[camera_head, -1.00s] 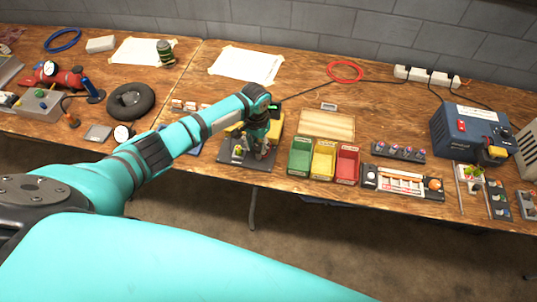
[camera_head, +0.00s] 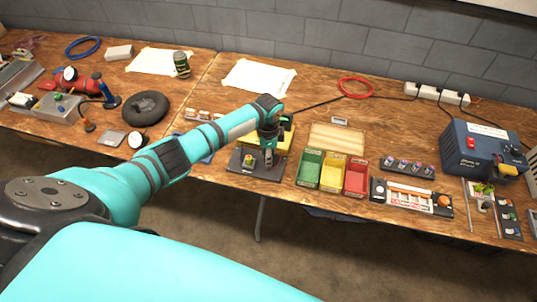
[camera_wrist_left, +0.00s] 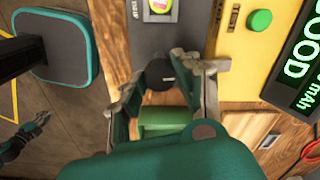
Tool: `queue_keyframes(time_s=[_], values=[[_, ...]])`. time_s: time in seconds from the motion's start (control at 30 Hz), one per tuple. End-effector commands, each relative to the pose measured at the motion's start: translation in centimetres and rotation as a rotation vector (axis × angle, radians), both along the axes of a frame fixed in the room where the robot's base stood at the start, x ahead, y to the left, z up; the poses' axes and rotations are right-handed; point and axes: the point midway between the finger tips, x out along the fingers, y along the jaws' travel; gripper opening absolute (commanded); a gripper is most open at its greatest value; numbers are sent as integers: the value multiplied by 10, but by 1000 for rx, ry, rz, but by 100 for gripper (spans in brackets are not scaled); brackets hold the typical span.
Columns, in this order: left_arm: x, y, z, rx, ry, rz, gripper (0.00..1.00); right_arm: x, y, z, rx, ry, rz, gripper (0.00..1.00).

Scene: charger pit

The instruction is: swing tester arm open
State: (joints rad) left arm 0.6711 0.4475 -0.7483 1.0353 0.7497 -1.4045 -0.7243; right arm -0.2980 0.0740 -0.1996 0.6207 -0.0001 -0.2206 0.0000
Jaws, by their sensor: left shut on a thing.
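The tester has a dark base plate (camera_head: 240,167) and a yellow housing (camera_head: 283,139), on the front of the table left of the bins. In the left wrist view its yellow panel (camera_wrist_left: 246,60) carries a green button, and a dark display (camera_wrist_left: 300,62) reads "GOOD" in green. My left gripper (camera_head: 268,158) is over the base plate. In the left wrist view its fingers (camera_wrist_left: 168,85) are shut around a round black knob (camera_wrist_left: 160,72). The rest of the tester arm is mostly hidden by my gripper. My right gripper (camera_wrist_left: 27,137) is small at the left wrist view's edge, empty-looking, its opening unclear.
Green (camera_head: 308,168), yellow (camera_head: 332,172) and red (camera_head: 356,178) bins stand close on the right of the tester. A wooden board (camera_head: 336,138) lies behind them. A blue powered box (camera_head: 484,148) stands farther right. A black tyre (camera_head: 146,107) lies to the left.

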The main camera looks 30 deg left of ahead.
Motion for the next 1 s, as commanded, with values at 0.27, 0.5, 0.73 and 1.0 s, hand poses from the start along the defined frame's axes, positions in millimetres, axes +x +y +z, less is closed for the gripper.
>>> queue_keyframes(time_s=[0.27, 0.5, 0.73, 1.0], values=[[1, 0, 1, 1, -3, -98, 0, -2, -5, 0, -6, 3, 1, 0], [1, 0, 1, 0, -4, -121, 0, -2, -7, 0, -8, 3, 2, 0], [1, 0, 1, 0, -4, -122, 0, -2, -7, 0, -8, 3, 2, 0], [1, 0, 1, 0, -3, -121, 55, -3, -7, 0, -8, 3, 2, 0]])
